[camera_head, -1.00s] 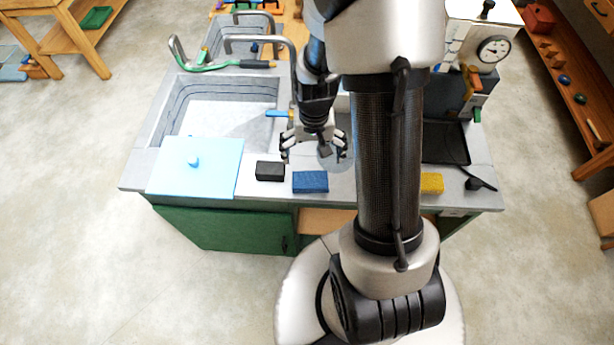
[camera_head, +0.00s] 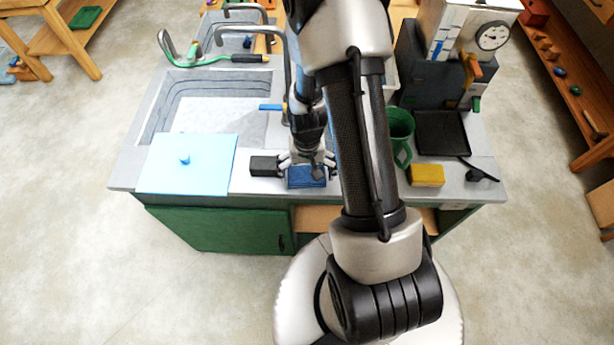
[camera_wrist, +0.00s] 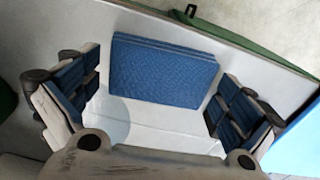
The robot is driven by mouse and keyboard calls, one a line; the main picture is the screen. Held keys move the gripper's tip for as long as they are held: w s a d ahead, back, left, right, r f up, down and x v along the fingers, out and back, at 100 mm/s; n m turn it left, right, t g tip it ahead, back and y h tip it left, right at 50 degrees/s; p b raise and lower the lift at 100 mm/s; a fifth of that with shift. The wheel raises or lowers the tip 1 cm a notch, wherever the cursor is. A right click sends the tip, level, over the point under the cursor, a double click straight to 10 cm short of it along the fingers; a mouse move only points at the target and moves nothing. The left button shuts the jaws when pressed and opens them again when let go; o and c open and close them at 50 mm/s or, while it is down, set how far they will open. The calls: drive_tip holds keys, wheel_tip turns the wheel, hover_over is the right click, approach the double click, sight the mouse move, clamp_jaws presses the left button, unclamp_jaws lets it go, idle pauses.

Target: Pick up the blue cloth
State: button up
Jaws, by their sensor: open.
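The blue cloth (camera_head: 306,178) is a folded rectangular block near the front edge of the counter, right of a black block. In the wrist view the blue cloth (camera_wrist: 163,70) lies flat on the pale countertop, its woven top and layered side showing. My gripper (camera_head: 307,170) is over the cloth's back part in the head view. In the wrist view my gripper (camera_wrist: 155,95) is open, one finger off each short end of the cloth, with a visible gap on both sides. It holds nothing.
A black block (camera_head: 264,166) lies close left of the cloth. A light blue board (camera_head: 187,165) with a knob is further left, before the sink (camera_head: 215,105). A green mug (camera_head: 399,130), a yellow block (camera_head: 427,175) and a black tray (camera_head: 441,134) are to the right.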

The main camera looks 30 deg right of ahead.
drive_tip(key=c, duration=0.7)
